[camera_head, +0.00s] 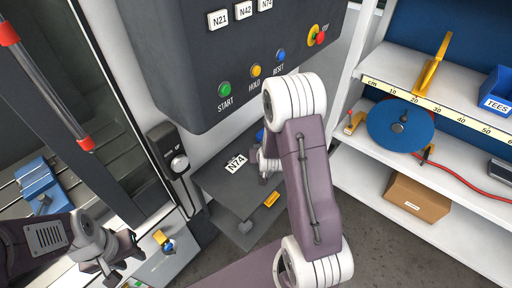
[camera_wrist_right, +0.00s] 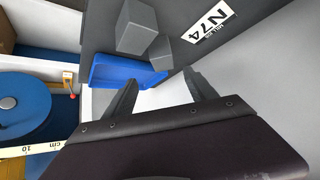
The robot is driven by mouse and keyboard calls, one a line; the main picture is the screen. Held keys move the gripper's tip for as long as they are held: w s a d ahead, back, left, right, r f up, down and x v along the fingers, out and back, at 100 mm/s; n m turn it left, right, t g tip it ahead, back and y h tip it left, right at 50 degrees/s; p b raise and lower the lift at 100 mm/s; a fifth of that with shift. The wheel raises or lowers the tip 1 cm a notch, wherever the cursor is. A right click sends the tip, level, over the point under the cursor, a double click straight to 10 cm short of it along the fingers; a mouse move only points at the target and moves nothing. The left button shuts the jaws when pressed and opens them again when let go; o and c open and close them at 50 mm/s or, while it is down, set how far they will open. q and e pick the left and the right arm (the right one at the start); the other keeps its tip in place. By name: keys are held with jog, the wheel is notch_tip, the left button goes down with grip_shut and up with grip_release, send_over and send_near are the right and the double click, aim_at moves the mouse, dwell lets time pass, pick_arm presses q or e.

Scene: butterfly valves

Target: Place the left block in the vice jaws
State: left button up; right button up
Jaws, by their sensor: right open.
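Two grey blocks show in the right wrist view, a larger left one (camera_wrist_right: 137,30) and a smaller one (camera_wrist_right: 161,52), at a blue tray (camera_wrist_right: 115,70). My left gripper (camera_head: 122,261) is in front of the machine, fingers apart and empty.
A control panel (camera_head: 190,60) with coloured buttons overhangs the middle. A grey plate labelled N74 (camera_head: 237,163) lies below it. Shelves at the right hold a blue disc (camera_head: 392,130), a cardboard box (camera_head: 416,198) and a blue bin (camera_head: 498,88). A handset (camera_head: 172,155) hangs beside the machine opening.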

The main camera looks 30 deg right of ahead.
jog(key=x, duration=0.4)
jog(key=shift+w+p, duration=0.1)
jog(key=shift+p, duration=0.2)
jog(key=x, duration=0.1)
jog(key=p+x, duration=0.1)
jog(key=x, duration=0.2)
jog(key=shift+w+a+f, duration=0.25)
jog(key=shift+w+f, duration=0.05)
jog(key=shift+f, duration=0.05)
jog(key=shift+w+f, duration=0.1)
jog(key=shift+w, duration=0.05)
jog(key=c, duration=0.7)
grip_shut()
